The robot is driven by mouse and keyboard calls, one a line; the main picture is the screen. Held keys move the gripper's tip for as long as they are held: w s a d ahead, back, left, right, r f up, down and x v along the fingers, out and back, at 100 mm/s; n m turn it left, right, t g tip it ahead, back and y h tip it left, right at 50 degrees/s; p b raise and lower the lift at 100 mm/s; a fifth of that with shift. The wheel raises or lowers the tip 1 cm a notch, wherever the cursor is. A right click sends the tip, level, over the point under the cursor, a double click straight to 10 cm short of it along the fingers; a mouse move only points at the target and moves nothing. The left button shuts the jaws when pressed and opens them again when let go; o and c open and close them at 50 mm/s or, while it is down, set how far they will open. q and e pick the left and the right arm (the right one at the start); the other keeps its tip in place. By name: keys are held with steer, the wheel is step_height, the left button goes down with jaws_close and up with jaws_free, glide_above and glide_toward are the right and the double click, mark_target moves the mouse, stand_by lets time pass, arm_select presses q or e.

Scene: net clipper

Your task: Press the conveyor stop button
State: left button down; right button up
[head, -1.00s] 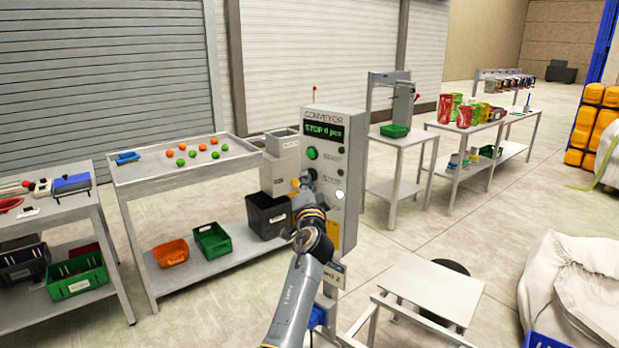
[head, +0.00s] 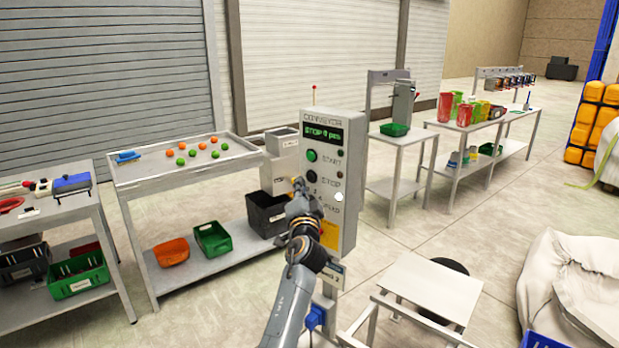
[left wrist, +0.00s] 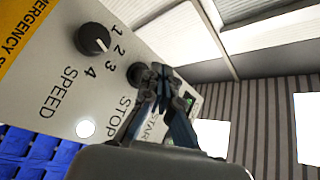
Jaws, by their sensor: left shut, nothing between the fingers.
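The grey conveyor control box (head: 345,170) stands in the middle of the head view, its lit display (head: 322,134) reading "STOP" and a count. Below the display are the green START button (head: 312,156) and the dark round STOP button (head: 312,177). My left gripper (head: 298,184) is shut and empty, just below and left of the STOP button. In the left wrist view, its fingertips (left wrist: 160,70) overlap the right edge of the dark STOP button (left wrist: 136,74). I cannot tell whether they touch it. My right gripper is not in view.
A black speed knob (left wrist: 93,38) sits beside the STOP button on the panel. A yellow emergency-stop plate (head: 330,234) is lower on the box. A work table (head: 190,172) with balls stands left, and a low white stand (head: 432,285) is in front at right.

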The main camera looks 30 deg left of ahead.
arm_select(q)
steer(key=s, duration=0.1)
steer(key=s+p, duration=0.1)
steer(key=s, duration=0.1)
steer(key=s+p, duration=0.1)
steer(key=shift+s+a, duration=0.25)
steer(key=shift+a, duration=0.15)
stand_by(0.4)
